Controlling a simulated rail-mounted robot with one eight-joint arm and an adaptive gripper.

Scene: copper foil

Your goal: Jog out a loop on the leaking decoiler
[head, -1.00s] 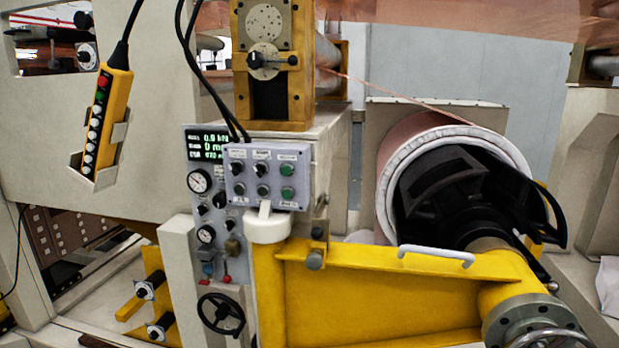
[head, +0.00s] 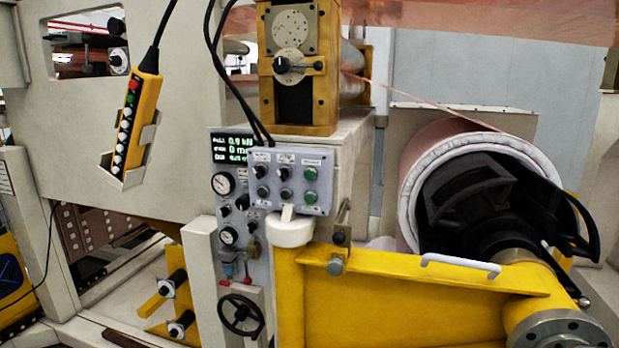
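The decoiler holds a copper foil coil (head: 428,150) with a pale end ring on a black mandrel (head: 470,205). A thin foil strip (head: 420,100) runs up left from the coil towards a roller beside an ochre roll stand (head: 295,70). A grey control box (head: 289,180) with several knobs and green buttons sits in front of a gauge panel (head: 228,215) with a lit display and a black handwheel (head: 241,314). A yellow pendant (head: 137,122) with red, green and white buttons hangs in a holder at left. My gripper is not in view.
A yellow support arm (head: 400,300) with a grey handle (head: 460,264) crosses the lower right in front of the coil. Black cables hang above the control box. Two black knobs on yellow brackets (head: 165,300) stand low at left.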

